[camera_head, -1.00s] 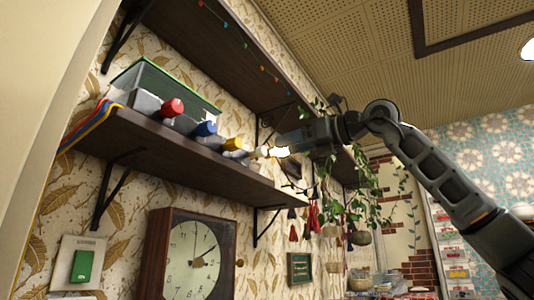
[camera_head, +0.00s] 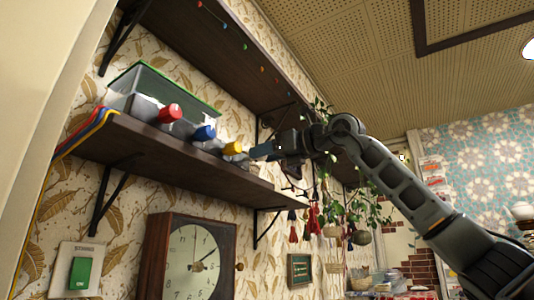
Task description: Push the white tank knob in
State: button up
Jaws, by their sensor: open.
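A tank with a green-edged lid (camera_head: 165,88) stands on the upper left wall shelf. Along the front of the shelf, a red knob (camera_head: 168,113), a blue knob (camera_head: 204,132) and a yellow knob (camera_head: 233,148) stick out from grey bodies in a row. The white knob is hidden at the right end of this row, where my gripper is. My gripper (camera_head: 256,152) is open, reaching in from the right just beside the yellow knob. I cannot tell whether it touches the white knob.
The dark shelf (camera_head: 180,165) runs below the knobs, with another shelf (camera_head: 215,50) above. A clock (camera_head: 190,262) and a green switch (camera_head: 81,272) are on the wall below. Hanging plants (camera_head: 345,205) are near my arm at right.

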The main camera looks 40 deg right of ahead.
grip_shut()
dwell(0.3)
jog(key=x, duration=0.2)
jog(key=shift+w+a, duration=0.15)
jog(key=shift+w, duration=0.15)
jog(key=shift+r, duration=0.1)
grip_release()
jog(key=shift+w, duration=0.1)
jog(key=b+v, duration=0.2)
jog(key=v, duration=0.5)
jog(key=shift+s, duration=0.4)
